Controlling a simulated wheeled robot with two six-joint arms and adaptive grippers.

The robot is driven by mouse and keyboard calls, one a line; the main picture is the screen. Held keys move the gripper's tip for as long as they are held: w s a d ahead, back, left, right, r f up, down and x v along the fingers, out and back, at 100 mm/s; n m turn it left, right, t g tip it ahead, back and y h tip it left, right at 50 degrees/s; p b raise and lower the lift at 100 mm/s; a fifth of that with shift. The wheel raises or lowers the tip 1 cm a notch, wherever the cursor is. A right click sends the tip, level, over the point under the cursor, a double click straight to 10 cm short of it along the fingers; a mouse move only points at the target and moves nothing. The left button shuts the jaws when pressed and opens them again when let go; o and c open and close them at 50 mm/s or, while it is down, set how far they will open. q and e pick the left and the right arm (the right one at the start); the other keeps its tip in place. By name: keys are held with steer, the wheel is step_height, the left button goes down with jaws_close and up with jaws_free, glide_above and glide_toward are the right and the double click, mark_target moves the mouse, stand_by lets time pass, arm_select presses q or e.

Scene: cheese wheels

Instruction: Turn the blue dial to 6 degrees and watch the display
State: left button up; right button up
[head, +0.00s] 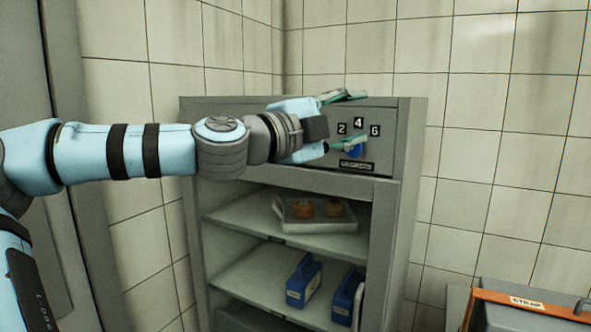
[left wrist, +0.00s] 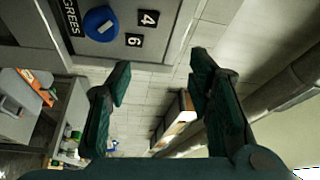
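The blue dial (head: 354,151) is on the grey panel at the top of the cabinet, below number plates 2, 4 and 6 (head: 375,130). In the left wrist view the dial (left wrist: 98,18) has a pale pointer mark; I cannot tell which number it points at. My left gripper (head: 346,119) is open and empty in front of the panel. Its lower finger covers part of the dial in the head view. In the left wrist view the dial lies outside the fingers (left wrist: 160,75), apart from them. A dark lettered plate (head: 357,166) is under the dial. I see no lit display.
The open cabinet (head: 410,150) has a shelf with a tray (head: 345,226) of orange-yellow cheese wheels. Blue containers (head: 303,282) stand on the shelf below. An orange-edged grey unit (head: 490,293) is at the lower right. Tiled walls stand behind.

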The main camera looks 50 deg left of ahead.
arm_select(q)
steer(key=s+f+b, duration=0.2)
steer(key=s+b, duration=0.1)
steer(key=s, duration=0.3)
steer(key=s+d+f+b, duration=0.1)
steer(key=s+f+b, duration=0.1)
steer(key=s+b, duration=0.2)
steer(key=s, duration=0.3)
steer(key=shift+d, duration=0.1)
stand_by(0.5)
stand_by(0.3)
